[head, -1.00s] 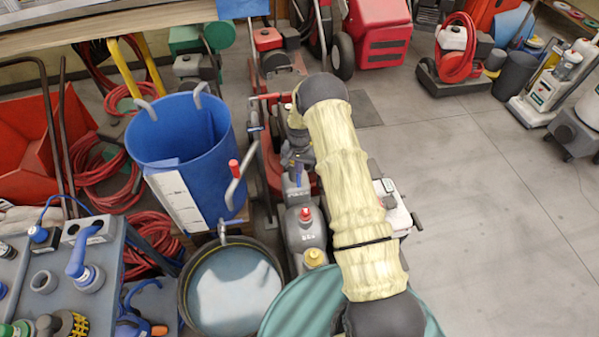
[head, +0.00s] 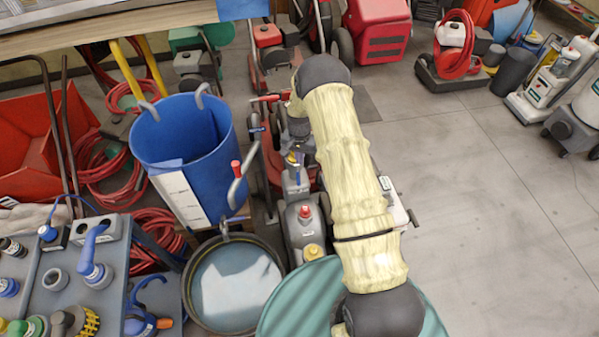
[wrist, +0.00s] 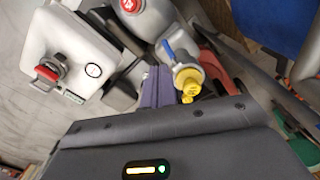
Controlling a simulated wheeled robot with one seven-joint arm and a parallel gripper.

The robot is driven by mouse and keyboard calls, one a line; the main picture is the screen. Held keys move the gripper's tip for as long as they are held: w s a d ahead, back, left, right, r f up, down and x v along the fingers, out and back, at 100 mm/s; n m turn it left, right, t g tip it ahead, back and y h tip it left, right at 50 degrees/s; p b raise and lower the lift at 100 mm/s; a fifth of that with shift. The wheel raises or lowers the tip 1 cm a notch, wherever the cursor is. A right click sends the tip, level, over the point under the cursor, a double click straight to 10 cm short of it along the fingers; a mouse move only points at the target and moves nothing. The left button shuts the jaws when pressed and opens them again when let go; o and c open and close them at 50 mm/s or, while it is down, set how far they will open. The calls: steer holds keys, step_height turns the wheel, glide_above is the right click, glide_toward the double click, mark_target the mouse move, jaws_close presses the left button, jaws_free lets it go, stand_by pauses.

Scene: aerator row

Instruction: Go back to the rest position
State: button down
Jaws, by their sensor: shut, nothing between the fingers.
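My arm reaches up the middle of the head view in a pale yellow sleeve. My gripper hangs beyond its dark far joint and is mostly hidden there among grey machine parts. In the wrist view my gripper (wrist: 158,86) shows as short purple-grey fingers past the dark housing; they are together and hold nothing. A yellow cap with a blue lever (wrist: 187,76) is close beside the fingers; I cannot tell the exact gap. A grey canister with a red cap (wrist: 131,8) lies beyond.
A blue bin (head: 185,145) and a round water tub (head: 235,288) stand left of my arm. A grey bench with fittings (head: 75,270) is at lower left. A white tank (wrist: 70,55) is at left in the wrist view. Floor (head: 480,220) at right is clear.

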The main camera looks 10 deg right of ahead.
stand_by(0.3)
steer(key=s+r+n+t, duration=0.1)
steer(key=s+r+n, duration=0.1)
steer(key=s+r, duration=0.5)
steer(key=s+r+n, duration=0.1)
steer(key=s+r, duration=0.2)
steer(key=r, duration=0.8)
steer(key=s+r+n, duration=0.1)
steer(key=s+r, duration=0.3)
steer(key=s, duration=0.4)
steer(key=s+r+n+t, duration=0.1)
steer(key=s+r+n, duration=0.1)
steer(key=s+r, duration=0.3)
steer(key=s, duration=0.4)
steer(key=shift+s+r+t, duration=0.15)
steer(key=shift+t, duration=0.15)
